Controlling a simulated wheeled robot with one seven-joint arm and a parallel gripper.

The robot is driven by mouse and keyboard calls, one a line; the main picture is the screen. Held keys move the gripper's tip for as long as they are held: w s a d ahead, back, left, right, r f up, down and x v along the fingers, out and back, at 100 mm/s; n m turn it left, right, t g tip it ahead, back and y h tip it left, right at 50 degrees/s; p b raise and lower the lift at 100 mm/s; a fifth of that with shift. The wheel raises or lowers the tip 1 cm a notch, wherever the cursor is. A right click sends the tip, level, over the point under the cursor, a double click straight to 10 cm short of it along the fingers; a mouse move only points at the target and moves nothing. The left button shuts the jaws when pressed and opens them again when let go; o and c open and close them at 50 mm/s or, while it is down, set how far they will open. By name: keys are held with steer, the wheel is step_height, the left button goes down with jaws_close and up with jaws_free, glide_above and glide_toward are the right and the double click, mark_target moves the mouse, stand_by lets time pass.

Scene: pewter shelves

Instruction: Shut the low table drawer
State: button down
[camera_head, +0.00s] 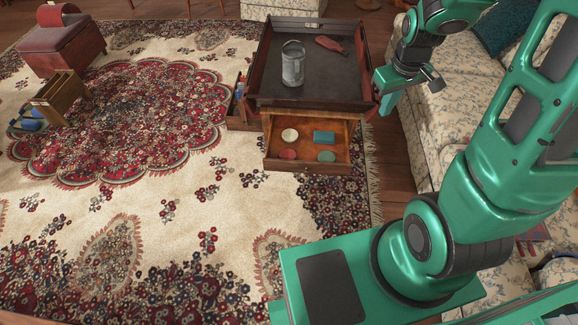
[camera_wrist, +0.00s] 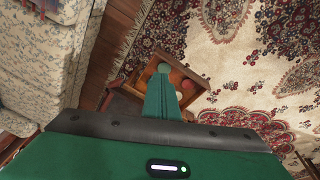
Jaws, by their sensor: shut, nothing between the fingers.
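The low table (camera_head: 262,88) is dark wood with a raised rim. Its drawer (camera_head: 336,170) is pulled out at the front, toward me, and holds several small items: a cream round thing, a teal box, a reddish disc and a green disc. In the wrist view the open drawer (camera_wrist: 195,95) shows beyond my fingers, partly hidden by them. My gripper (camera_head: 388,103) is shut and empty, in the air by the right front corner of the table. In the wrist view my gripper (camera_wrist: 163,70) covers part of the drawer and table.
A floral sofa (camera_head: 440,110) stands close on the right. A side bin (camera_head: 238,115) sits left of the table. The patterned rug (camera_head: 170,215) in front of the drawer is clear.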

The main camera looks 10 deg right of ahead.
steer(key=w+a+f+n+t, duration=0.1)
steer(key=w+a+f+n, duration=0.35)
steer(key=w+f, duration=0.55)
steer(key=a+f+n+t+y, duration=0.1)
steer(key=a+f+n, duration=0.1)
steer(key=a+f, duration=0.6)
steer(key=w+a+f+n+t+y, duration=0.1)
steer(key=a+f+n+t, duration=0.2)
steer(key=f, duration=1)
steer(key=a+f+n+y, duration=0.2)
steer(key=a+f, duration=0.5)
steer(key=f, duration=0.3)
steer(key=w+f, duration=0.7)
steer(key=w, duration=0.2)
steer(key=shift+w+a+f, duration=0.15)
